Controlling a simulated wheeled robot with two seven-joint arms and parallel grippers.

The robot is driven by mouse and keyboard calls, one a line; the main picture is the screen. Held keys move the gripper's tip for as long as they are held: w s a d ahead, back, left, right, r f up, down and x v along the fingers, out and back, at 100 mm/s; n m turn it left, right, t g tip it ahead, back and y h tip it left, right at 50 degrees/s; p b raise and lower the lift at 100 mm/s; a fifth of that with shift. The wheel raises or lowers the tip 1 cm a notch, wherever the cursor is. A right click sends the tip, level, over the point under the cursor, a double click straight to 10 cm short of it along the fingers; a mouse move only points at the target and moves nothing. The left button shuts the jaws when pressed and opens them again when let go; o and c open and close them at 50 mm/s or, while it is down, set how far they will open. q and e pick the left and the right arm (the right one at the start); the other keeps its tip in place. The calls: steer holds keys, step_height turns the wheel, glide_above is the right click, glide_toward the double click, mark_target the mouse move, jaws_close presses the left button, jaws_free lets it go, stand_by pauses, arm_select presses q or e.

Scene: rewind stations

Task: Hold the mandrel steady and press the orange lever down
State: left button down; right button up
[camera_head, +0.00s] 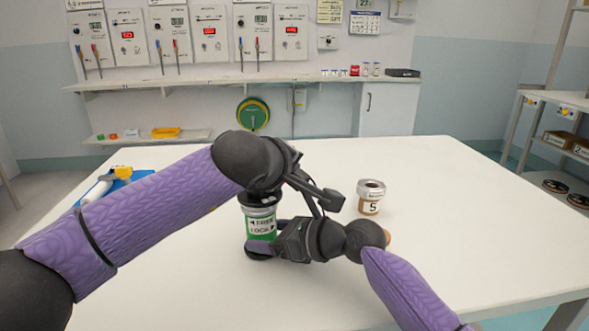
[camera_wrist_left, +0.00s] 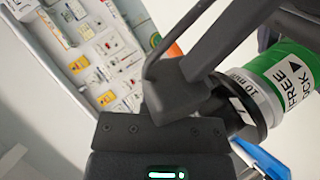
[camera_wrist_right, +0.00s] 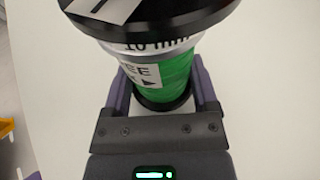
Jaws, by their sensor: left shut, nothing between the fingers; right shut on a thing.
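The mandrel (camera_head: 260,222) is a green upright cylinder with a FREE/LOCK label and a dark base, standing on the white table. It also shows in the right wrist view (camera_wrist_right: 165,75), under a black disc, and at the right of the left wrist view (camera_wrist_left: 285,75). My right gripper (camera_wrist_right: 163,92) is shut on its green body, one finger on each side. My left gripper (camera_head: 330,200) is shut and empty, above and right of the mandrel, with its arm over the mandrel's top. An orange piece (camera_wrist_left: 174,49) shows partly behind my left finger; I cannot tell whether it is the lever.
A jar labelled 5 (camera_head: 371,197) stands right of my left gripper. A blue mat (camera_head: 120,176) with a white and yellow item lies at the table's left. The table (camera_head: 480,210) is clear on the right. Shelves stand at the far right.

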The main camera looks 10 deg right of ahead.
arm_select(q)
steer(key=shift+s+r, duration=0.35)
steer(key=shift+r, duration=0.45)
arm_select(e)
steer(key=shift+d, duration=0.1)
arm_select(q)
steer(key=r, duration=0.1)
steer(key=a+r, duration=0.1)
steer(key=r, duration=0.1)
steer(key=s+a+r, duration=0.1)
steer(key=shift+r, duration=0.4)
steer(key=shift+w, duration=0.1)
arm_select(e)
steer(key=o, duration=0.8)
